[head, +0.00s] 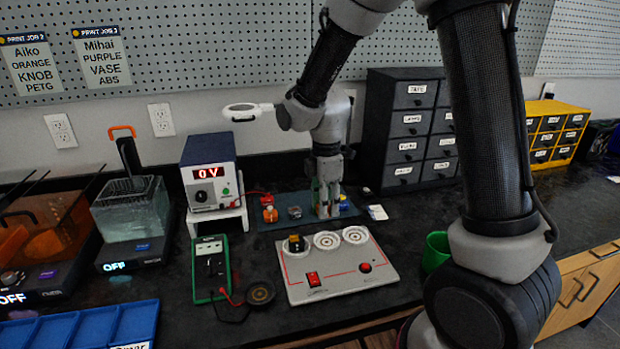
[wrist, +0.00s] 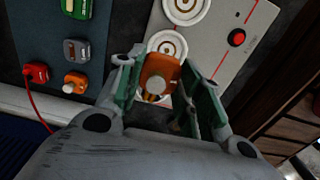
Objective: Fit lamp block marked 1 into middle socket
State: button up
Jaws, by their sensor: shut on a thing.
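My gripper (wrist: 160,84) is shut on an orange block with a pale round top (wrist: 158,66). No number is readable on it. In the wrist view it lies just below the middle socket (wrist: 167,44) in the picture and partly covers the left socket. In the head view my gripper (head: 328,212) appears behind the socket board (head: 345,277), and the held block is hard to make out. The board's middle socket (head: 326,241) and right socket (head: 355,235) look empty. A black block with an orange-yellow top (head: 296,243) stands in the left socket.
A dark blue mat (wrist: 98,45) holds a red plug (wrist: 37,72), another orange block (wrist: 75,83), a grey block (wrist: 75,50) and a yellow-green one (wrist: 76,8). A power supply reading 0 V (head: 208,172), a green multimeter (head: 211,268) and a green cup (head: 436,252) stand around the board.

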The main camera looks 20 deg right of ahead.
aim_at(327, 242)
jog(key=shift+s+d+f, duration=0.25)
jog(key=shift+s+f, duration=0.6)
jog(key=shift+s, duration=0.2)
jog(key=shift+w+a+f, duration=0.1)
jog(key=shift+w+f, duration=0.05)
jog(key=shift+w, duration=0.1)
jog(key=shift+m, duration=0.3)
jog(key=shift+f, duration=2.7)
jog(key=shift+f, duration=0.5)
jog(key=o, duration=0.6)
jog(key=shift+o, duration=0.2)
jog(key=shift+r, duration=5.45)
